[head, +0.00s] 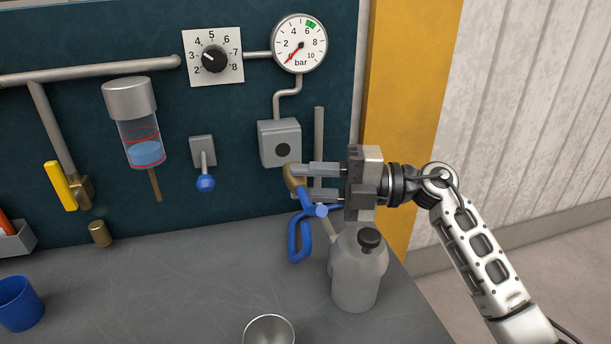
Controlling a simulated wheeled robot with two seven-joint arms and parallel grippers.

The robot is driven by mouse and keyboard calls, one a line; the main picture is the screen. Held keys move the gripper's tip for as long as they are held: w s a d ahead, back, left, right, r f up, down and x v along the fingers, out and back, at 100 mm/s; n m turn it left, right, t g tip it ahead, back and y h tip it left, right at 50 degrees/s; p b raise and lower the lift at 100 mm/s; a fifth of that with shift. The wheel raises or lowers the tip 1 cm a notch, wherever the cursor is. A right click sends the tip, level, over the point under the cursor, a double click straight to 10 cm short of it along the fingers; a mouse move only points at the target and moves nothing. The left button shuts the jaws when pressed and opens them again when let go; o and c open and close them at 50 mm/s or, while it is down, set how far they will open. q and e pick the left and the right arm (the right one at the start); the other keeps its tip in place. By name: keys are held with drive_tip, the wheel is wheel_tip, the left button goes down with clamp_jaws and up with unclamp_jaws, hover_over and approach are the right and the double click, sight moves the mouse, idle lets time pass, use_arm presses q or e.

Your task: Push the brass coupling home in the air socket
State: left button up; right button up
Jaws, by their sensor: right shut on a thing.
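The brass coupling (292,179) is between the fingertips of my right gripper (304,181), which is shut on it. A blue hose (293,242) hangs in a loop below the coupling. The air socket (280,143) is a grey block on the dark panel with a round black hole in its face. The coupling is just below and slightly right of that hole in the picture, and the hole shows uncovered. I cannot tell how far the coupling stands out from the panel. My left gripper is not in view.
A grey bottle (358,275) with a black cap stands under my right gripper. A metal bowl (269,331) is at the front edge. The bench (190,280) is clear mid-left.

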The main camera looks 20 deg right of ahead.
use_arm(q)
drive_tip(key=b, duration=0.1)
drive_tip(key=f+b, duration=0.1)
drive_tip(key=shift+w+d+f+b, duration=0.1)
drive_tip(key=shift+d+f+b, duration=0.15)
drive_tip(key=shift+b, duration=0.15)
use_arm(e)
drive_tip(key=w, duration=0.6)
drive_tip(key=shift+w, duration=0.15)
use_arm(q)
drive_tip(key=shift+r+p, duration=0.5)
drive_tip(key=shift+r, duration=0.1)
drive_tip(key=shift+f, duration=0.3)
use_arm(e)
drive_tip(key=shift+w, duration=0.55)
drive_tip(key=o, duration=1)
use_arm(q)
drive_tip(key=shift+b, duration=0.3)
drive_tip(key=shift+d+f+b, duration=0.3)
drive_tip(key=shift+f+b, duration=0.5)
drive_tip(key=shift+b, duration=1)
use_arm(e)
drive_tip(key=shift+v, duration=8)
